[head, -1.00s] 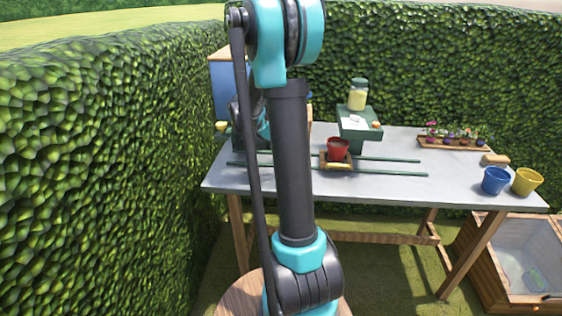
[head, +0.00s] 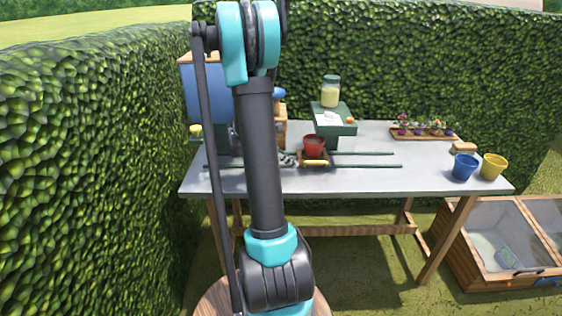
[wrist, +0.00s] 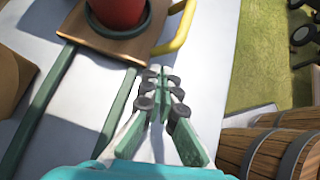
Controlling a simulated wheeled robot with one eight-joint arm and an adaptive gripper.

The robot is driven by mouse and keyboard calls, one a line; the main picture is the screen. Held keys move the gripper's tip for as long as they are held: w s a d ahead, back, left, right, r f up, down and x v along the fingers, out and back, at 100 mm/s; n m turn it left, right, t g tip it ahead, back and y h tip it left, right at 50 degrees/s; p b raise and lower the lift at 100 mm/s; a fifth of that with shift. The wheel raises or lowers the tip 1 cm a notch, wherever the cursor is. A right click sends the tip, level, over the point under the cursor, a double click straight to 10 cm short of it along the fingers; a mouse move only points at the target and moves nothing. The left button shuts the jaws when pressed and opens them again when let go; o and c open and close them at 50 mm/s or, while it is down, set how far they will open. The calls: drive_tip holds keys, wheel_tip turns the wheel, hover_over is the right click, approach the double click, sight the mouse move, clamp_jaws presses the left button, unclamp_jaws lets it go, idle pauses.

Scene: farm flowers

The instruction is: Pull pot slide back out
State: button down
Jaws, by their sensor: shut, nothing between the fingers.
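The pot slide is a small wooden carriage (head: 318,166) with a yellow handle (head: 316,162) on its front, set on two green rails (head: 370,166) on the grey table. A red pot (head: 313,144) stands upright on it. In the wrist view the wooden carriage (wrist: 105,45), red pot (wrist: 118,10) and yellow handle (wrist: 180,35) are at the top. My gripper (wrist: 160,76) is shut and empty, its fingertips just below the handle in the picture and apart from it. In the head view my gripper (head: 288,159) shows just left of the carriage, partly behind my arm.
A green stand (head: 335,117) with a jar (head: 330,92) is behind the slide. A blue pot (head: 464,167), a yellow pot (head: 493,166) and a flower tray (head: 425,136) are on the right. Wooden barrels (wrist: 270,145) show at lower right in the wrist view.

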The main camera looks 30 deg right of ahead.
sight(322, 162)
drive_tip(key=shift+s+d, duration=0.25)
drive_tip(key=shift+d, duration=0.45)
drive_tip(key=shift+d, duration=0.1)
drive_tip(key=s+d, duration=0.1)
drive_tip(key=d, duration=0.1)
drive_tip(key=s+d, duration=0.2)
drive_tip(key=d, duration=0.1)
drive_tip(key=s+d, duration=0.2)
drive_tip(key=d, duration=0.1)
drive_tip(key=shift+s+d, duration=0.15)
